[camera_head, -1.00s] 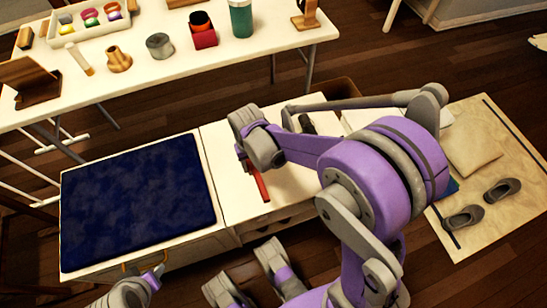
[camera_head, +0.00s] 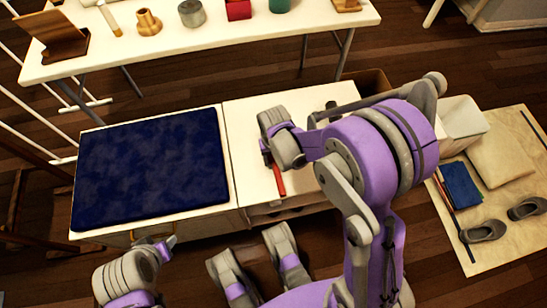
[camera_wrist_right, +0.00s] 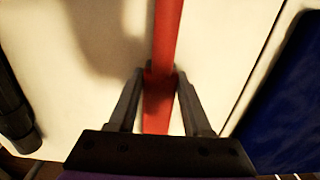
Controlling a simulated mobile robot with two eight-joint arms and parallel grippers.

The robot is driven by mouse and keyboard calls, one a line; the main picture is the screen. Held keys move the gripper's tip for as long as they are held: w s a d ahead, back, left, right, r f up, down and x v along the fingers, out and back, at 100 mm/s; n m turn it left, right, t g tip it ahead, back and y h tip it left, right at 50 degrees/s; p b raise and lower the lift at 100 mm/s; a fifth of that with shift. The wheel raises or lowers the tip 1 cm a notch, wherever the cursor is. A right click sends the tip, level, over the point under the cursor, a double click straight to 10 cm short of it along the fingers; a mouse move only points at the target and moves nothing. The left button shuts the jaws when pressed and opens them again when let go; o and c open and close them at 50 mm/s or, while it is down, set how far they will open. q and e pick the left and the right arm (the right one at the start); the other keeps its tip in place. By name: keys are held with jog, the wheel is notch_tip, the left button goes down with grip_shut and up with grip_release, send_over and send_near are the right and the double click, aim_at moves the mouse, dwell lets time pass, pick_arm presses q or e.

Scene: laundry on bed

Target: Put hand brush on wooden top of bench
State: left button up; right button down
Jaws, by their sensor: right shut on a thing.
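The hand brush shows as a long red handle (camera_head: 279,181); its bristle end is hidden by my right arm. My right gripper (camera_head: 270,150) is shut on it, over the cream top. In the right wrist view the red handle (camera_wrist_right: 166,40) runs between the two fingers (camera_wrist_right: 158,95). Whether the brush touches the surface I cannot tell. The bench (camera_head: 240,115) has a cream, pale top on its right part and a dark blue cushion (camera_head: 150,170) on its left part. My left gripper (camera_head: 165,245) is at the bench's front left, its fingers unclear.
A white table (camera_head: 200,45) with several small items stands behind the bench. A dark object (camera_wrist_right: 14,110) lies left of the handle in the wrist view. At right a pale mat (camera_head: 500,240) holds shoes (camera_head: 484,231), a cushion (camera_head: 500,160) and a blue item (camera_head: 461,185).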

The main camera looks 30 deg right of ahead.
jog(key=shift+c, duration=1.7)
grip_release()
jog(key=shift+r, duration=0.1)
jog(key=shift+r+p, duration=0.35)
notch_tip(320, 180, up, 11)
jog(key=p, duration=0.3)
jog(key=s+a+r+n+t, duration=0.1)
jog(key=s+r+n+t, duration=0.2)
jog(key=s+r, duration=0.4)
jog(key=s+t, duration=0.1)
jog(key=s, duration=0.6)
jog(key=shift+s+t, duration=0.25)
jog(key=shift+t, duration=0.05)
jog(key=shift+a, duration=0.1)
